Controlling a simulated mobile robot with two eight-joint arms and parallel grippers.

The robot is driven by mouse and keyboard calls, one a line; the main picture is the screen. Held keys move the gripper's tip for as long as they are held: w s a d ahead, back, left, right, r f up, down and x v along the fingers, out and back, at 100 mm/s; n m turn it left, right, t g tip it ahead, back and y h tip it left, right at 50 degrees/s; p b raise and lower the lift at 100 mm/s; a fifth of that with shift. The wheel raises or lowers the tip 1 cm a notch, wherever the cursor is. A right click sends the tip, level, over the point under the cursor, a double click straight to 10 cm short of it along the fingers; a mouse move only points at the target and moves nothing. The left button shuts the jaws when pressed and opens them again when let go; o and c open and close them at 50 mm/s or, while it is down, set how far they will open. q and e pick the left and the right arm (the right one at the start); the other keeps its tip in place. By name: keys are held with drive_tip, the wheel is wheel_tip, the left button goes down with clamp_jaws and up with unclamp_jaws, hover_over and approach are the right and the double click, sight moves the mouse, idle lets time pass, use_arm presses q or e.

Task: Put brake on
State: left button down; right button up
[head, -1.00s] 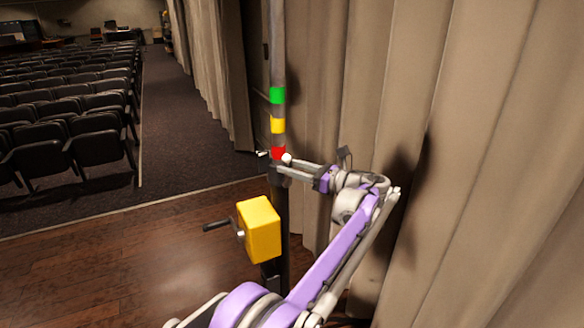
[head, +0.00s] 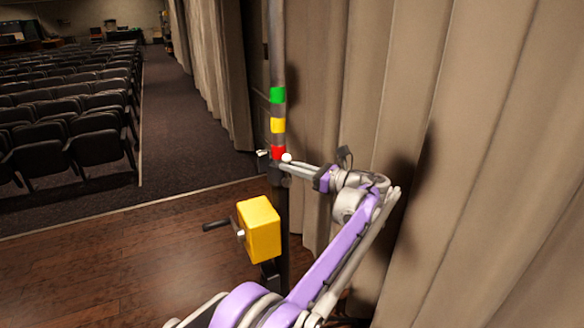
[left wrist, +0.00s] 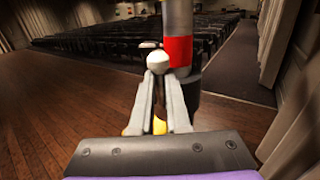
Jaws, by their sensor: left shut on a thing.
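A dark upright pole (head: 278,60) stands in front of the curtain, with green, yellow and red bands (head: 278,153). Below the red band is a dark collar with a small lever that ends in a white ball knob (head: 286,157). I take this lever to be the brake. My left gripper (head: 284,166) reaches in from the right. In the left wrist view its two fingers (left wrist: 161,88) are closed at the white knob (left wrist: 159,62), right beside the red band (left wrist: 179,50). The fingers hide the lever's stem. My right gripper is not in view.
A yellow box (head: 260,230) with a black crank handle (head: 216,225) is fixed low on the pole. Beige curtains (head: 480,150) hang close behind and to the right of my arm. Rows of dark seats (head: 65,110) are at far left. The wooden floor (head: 110,260) at left is clear.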

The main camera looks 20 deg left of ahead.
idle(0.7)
use_arm(q)
drive_tip(key=shift+s+a+n+h+p, duration=0.3)
drive_tip(key=shift+n+h, duration=0.1)
drive_tip(key=shift+n, duration=0.15)
drive_tip(key=shift+s+a+n+h+p, duration=0.15)
drive_tip(key=shift+s+n+h+p, duration=0.1)
drive_tip(key=shift+n+h, duration=0.25)
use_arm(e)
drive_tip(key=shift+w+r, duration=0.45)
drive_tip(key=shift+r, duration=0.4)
use_arm(q)
drive_tip(key=c, duration=0.9)
unclamp_jaws()
drive_tip(key=shift+d, duration=0.1)
drive_tip(key=v, duration=1)
drive_tip(key=shift+d+b, duration=0.3)
drive_tip(key=shift+d, duration=0.05)
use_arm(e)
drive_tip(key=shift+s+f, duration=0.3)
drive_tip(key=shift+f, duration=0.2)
